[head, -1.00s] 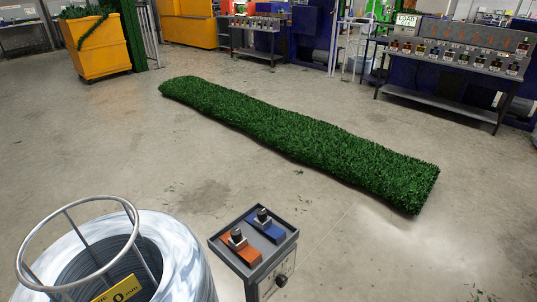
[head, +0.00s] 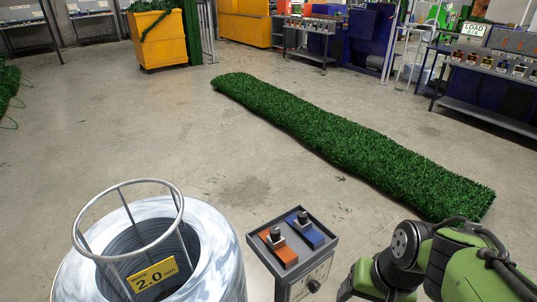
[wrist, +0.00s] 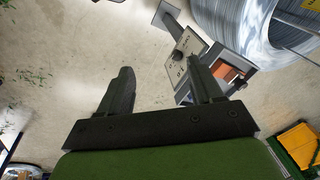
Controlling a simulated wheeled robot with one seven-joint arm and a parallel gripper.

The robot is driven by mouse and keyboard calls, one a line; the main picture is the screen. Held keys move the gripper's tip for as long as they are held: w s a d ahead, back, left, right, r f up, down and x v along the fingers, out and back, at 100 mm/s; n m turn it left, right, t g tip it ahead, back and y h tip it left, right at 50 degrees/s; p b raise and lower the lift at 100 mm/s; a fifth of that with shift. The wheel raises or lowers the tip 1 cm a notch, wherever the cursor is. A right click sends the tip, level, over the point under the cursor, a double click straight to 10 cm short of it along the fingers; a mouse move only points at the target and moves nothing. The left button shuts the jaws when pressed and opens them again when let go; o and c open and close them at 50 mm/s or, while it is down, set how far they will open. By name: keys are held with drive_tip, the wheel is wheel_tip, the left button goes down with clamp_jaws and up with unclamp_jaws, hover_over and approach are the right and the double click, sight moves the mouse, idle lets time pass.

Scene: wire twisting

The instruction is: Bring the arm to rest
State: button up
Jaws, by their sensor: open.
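My gripper (wrist: 160,88) is in the wrist view with its two dark fingers spread apart. Nothing is between them but bare floor beyond. In the head view my green arm (head: 455,262) is at the lower right, and its fingers are out of that picture. The control box (head: 292,246) with an orange and a blue switch stands left of my arm. In the wrist view the control box (wrist: 196,56) shows behind the right finger, which partly covers it. I cannot tell how far apart they are.
A wire coil (head: 205,262) with a wire-frame top and a yellow label stands at lower left. A long green garland strip (head: 350,145) lies across the floor. A yellow bin (head: 158,38) and workbenches (head: 490,112) stand at the back.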

drive_tip(key=s+a+r+n+t+h, duration=0.1)
drive_tip(key=s+a+r+n+t, duration=0.2)
drive_tip(key=s+r, duration=0.4)
wheel_tip(320, 180, up, 14)
drive_tip(key=p, duration=1.4)
drive_tip(key=shift+d+t, duration=0.3)
drive_tip(key=shift+d, duration=0.1)
drive_tip(key=shift+s+r, duration=0.1)
